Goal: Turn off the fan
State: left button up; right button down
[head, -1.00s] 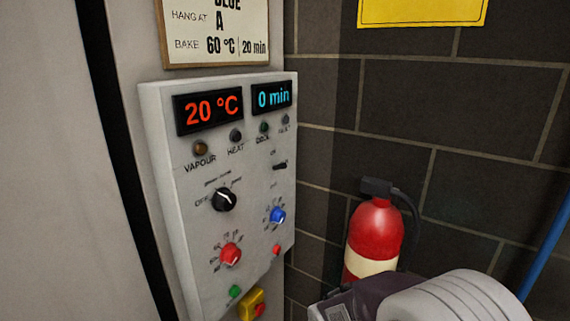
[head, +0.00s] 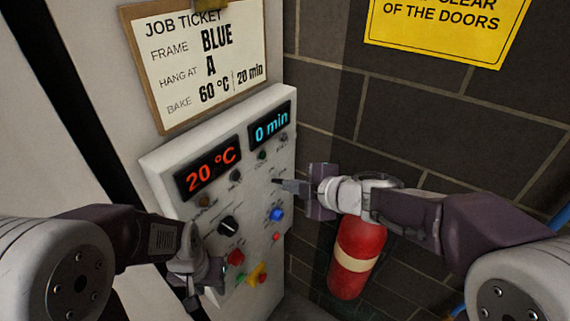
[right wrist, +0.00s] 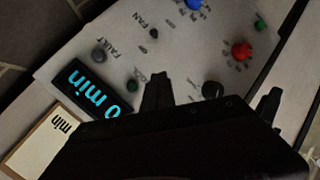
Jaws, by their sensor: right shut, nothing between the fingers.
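The grey control panel (head: 190,160) hangs on the booth post. In the right wrist view, the small dark fan switch (right wrist: 154,33) sits by the "FAN" lettering; its position is too small to read. My right gripper (head: 280,182) is shut and empty at the panel's right side, its tip covering the switch area in the head view. In the right wrist view, its dark fingertip (right wrist: 157,78) shows apart from the switch; contact is not visible. My left gripper (head: 212,278) is in front of the panel's lower left corner; its jaw opening is unclear.
Close by are a black knob (head: 229,226), a blue knob (head: 277,214) and a red knob (head: 236,257). Displays read 20 °C (head: 208,168) and 0 min (head: 270,126). A red extinguisher (head: 350,275) stands below my right arm. A job ticket (head: 205,60) hangs above.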

aim_at(277, 181)
jog(key=b+x, duration=0.2)
jog(key=x, duration=0.7)
jog(key=shift+a+f+b, duration=0.2)
jog(key=shift+f+b, duration=0.15)
jog(key=shift+b, duration=0.05)
jog(key=w+d, duration=0.1)
jog(key=w+f, duration=0.1)
jog(key=shift+w+d+f, duration=0.25)
jog(key=shift+d, duration=0.15)
jog(key=shift+w+d+f, duration=0.1)
jog(key=shift+d+f, duration=0.1)
jog(key=shift+d, duration=0.25)
jog(key=shift+a+f, duration=0.1)
jog(key=shift+a, duration=0.05)
